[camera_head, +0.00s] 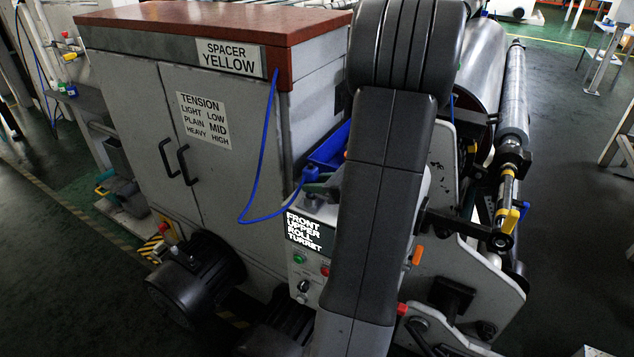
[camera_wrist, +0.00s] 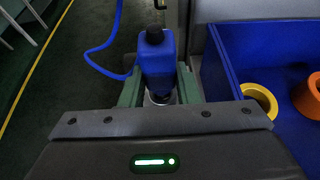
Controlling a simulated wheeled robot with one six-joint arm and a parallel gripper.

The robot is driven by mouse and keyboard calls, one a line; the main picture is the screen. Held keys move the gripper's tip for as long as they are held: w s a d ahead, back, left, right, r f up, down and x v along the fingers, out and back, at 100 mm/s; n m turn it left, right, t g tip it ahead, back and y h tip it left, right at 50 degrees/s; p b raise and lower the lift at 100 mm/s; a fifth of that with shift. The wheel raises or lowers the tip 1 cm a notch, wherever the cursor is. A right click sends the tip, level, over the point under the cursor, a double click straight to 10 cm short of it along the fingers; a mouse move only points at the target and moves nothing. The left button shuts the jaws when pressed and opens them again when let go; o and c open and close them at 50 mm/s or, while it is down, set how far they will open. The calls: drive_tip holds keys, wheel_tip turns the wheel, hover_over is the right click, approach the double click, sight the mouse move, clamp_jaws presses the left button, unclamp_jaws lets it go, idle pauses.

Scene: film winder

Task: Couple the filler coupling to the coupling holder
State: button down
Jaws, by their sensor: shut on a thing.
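The filler coupling (camera_wrist: 156,52) is a blue block with a dark round top, joined to a blue hose. In the wrist view it stands upright between the two green fingers of my gripper (camera_wrist: 158,82), which is shut on it. A metallic ring (camera_wrist: 160,97) shows just below the blue body; I cannot tell whether it belongs to the coupling or to a holder. In the head view the coupling (camera_head: 311,174) shows just left of my dark arm, above the front control panel. The coupling holder cannot be clearly made out.
A blue bin (camera_wrist: 235,55) with a yellow ring (camera_wrist: 259,98) and an orange ring (camera_wrist: 309,97) lies right of the gripper. The blue hose (camera_head: 250,215) hangs in a loop before the grey cabinet (camera_head: 215,160). My arm hides part of the machine.

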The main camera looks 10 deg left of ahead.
drive_tip(key=shift+f+b, duration=0.5)
drive_tip(key=shift+f, duration=0.3)
drive_tip(key=c, duration=1)
unclamp_jaws()
drive_tip(key=b+v, duration=0.1)
drive_tip(key=v, duration=1.2)
drive_tip(key=shift+d+r, duration=0.25)
drive_tip(key=shift+d, duration=0.1)
